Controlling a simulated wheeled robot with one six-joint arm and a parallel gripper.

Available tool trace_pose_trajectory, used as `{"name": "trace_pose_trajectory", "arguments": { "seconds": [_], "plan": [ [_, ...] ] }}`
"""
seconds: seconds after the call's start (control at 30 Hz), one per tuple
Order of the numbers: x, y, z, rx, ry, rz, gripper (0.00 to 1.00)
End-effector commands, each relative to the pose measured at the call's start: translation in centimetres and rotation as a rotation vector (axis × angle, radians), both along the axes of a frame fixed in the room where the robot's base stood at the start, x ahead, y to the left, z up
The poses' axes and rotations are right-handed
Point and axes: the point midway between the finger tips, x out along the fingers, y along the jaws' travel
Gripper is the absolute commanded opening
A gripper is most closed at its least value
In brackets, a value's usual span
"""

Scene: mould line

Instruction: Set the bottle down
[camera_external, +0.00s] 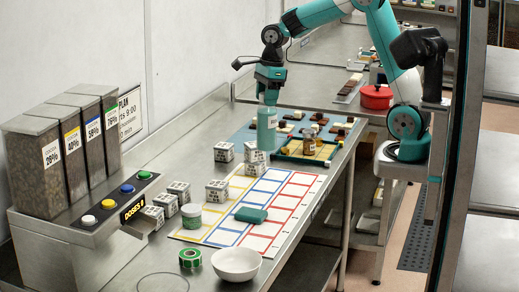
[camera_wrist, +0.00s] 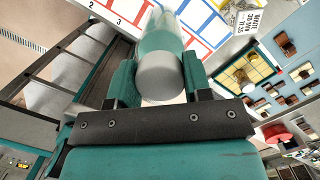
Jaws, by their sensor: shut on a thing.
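My gripper (camera_external: 268,98) points straight down over the table and is shut on a translucent teal bottle (camera_external: 267,132). The bottle hangs upright below the fingers in the outside view. The wrist view shows the bottle (camera_wrist: 160,35) between both dark teal fingers, with its pale grey round end (camera_wrist: 160,76) towards the camera. In the outside view the bottle's lower end is close to a white printed block. I cannot tell whether its base touches anything.
A chart with yellow, blue and red boxes (camera_external: 262,232) lies in front, bearing a teal item (camera_external: 251,215). Nearby are a white bowl (camera_external: 236,263), green tape (camera_external: 190,258), a jar (camera_external: 191,216) and several printed blocks (camera_external: 217,190). A blue mat (camera_external: 240,137) with brown pieces lies behind.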

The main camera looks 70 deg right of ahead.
Motion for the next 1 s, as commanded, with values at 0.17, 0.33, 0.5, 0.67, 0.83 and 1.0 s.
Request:
{"name": "trace_pose_trajectory", "arguments": {
  "seconds": [0.17,0.33,0.5,0.67,0.83,1.0],
  "plan": [
    [-0.1,0.0,-5.0,0.001,0.008,0.002,0.0],
    [-0.1,0.0,-9.4,0.0,0.006,0.001,0.0],
    [0.0,0.0,-12.0,0.0,0.001,0.001,0.0],
    [-0.1,0.0,-13.4,0.0,0.004,0.001,0.0],
    [0.0,0.0,-15.8,0.0,0.003,0.001,0.0],
    [0.0,0.0,-16.3,-0.001,-0.001,0.002,0.0]
  ]
}}
